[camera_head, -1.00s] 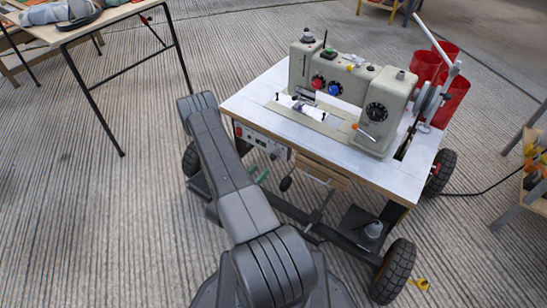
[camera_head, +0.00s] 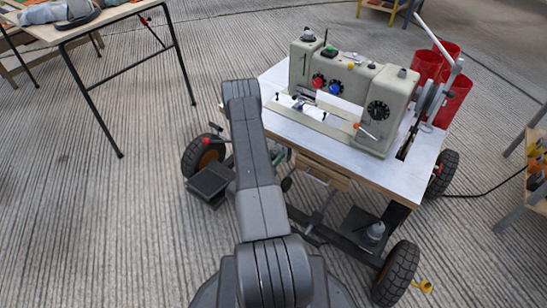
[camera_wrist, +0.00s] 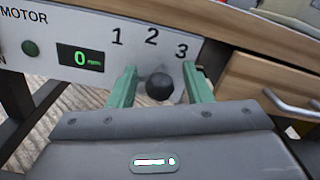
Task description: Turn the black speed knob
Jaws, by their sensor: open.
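The black speed knob (camera_wrist: 159,87) shows in the wrist view on a light panel (camera_wrist: 104,85), below the printed numbers 1, 2 and 3. My gripper (camera_wrist: 160,70) is open, with one green finger to the left of the knob and the other to its right. A gap shows between the left finger and the knob; whether the right finger touches cannot be told. In the head view my arm hides the panel and the knob.
A display (camera_wrist: 80,58) on the panel reads 0 rpm, beside a green button (camera_wrist: 31,48). A wooden drawer (camera_wrist: 265,95) with a metal handle is at the right. The sewing machine (camera_head: 345,90) stands on a wheeled white table (camera_head: 410,175). A wooden table (camera_head: 75,30) is at the far left.

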